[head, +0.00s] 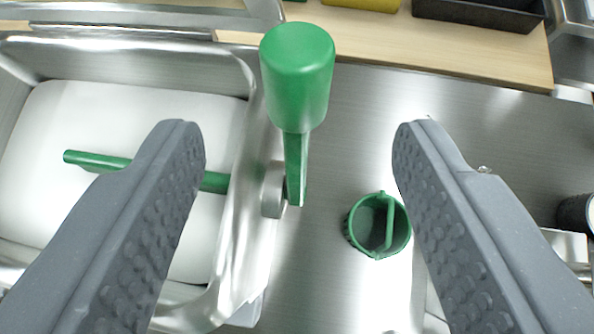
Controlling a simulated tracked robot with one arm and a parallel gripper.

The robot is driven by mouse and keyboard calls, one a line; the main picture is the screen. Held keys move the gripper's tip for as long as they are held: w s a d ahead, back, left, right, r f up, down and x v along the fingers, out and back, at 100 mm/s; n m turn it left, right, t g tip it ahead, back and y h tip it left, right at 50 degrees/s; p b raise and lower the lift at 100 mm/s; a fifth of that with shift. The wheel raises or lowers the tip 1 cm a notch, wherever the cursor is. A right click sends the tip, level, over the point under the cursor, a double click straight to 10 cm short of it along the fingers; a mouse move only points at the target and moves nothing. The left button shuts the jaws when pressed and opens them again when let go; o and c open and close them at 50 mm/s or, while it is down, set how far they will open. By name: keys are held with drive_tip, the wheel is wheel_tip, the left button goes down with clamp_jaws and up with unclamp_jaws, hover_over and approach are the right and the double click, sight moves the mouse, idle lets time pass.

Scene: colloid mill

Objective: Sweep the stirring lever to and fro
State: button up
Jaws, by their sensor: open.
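The stirring lever (295,165) is green with a thick cylindrical knob (297,75) at its upper end. It is joined to a metal pivot (273,190) on the right wall of a steel hopper. A green rod (95,160) runs from that wall across the white contents (60,215) of the hopper, partly hidden by my left finger. My gripper (297,135) is open. Its two grey, studded fingers stand apart, one on each side of the lever in the picture, and neither appears to touch it.
The hopper's steel rim (240,250) stands at left. A green round knob or cap with a crossbar (378,225) is on the steel surface (350,120) to the right. A wooden shelf (440,45) with a dark tray (480,15) lies behind. A dark cylinder (577,213) is at far right.

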sight(297, 109)
drive_tip(key=v, duration=0.2)
drive_tip(key=shift+s+r, duration=0.15)
drive_tip(key=shift+s, duration=0.2)
drive_tip(key=shift+r, duration=0.1)
drive_tip(key=c, duration=0.9)
drive_tip(key=shift+d+r+n+h, duration=0.2)
drive_tip(key=shift+r+n+h, duration=0.15)
drive_tip(key=shift+h, duration=0.15)
clamp_jaws()
drive_tip(key=s+a+f+n+t+b, duration=0.1)
drive_tip(key=s+f+n+t, duration=0.25)
drive_tip(key=n, duration=0.55)
drive_tip(key=s+a+f+n+t+b, duration=0.1)
drive_tip(key=s+f+n+t, duration=0.1)
drive_tip(key=s+n, duration=0.45)
drive_tip(key=shift+n+g, duration=0.25)
drive_tip(key=shift+n, duration=0.55)
drive_tip(key=x, duration=1.5)
drive_tip(key=shift+w+a+r+b, duration=0.15)
drive_tip(key=shift+a+r+b, duration=0.1)
drive_tip(key=shift+b, duration=0.15)
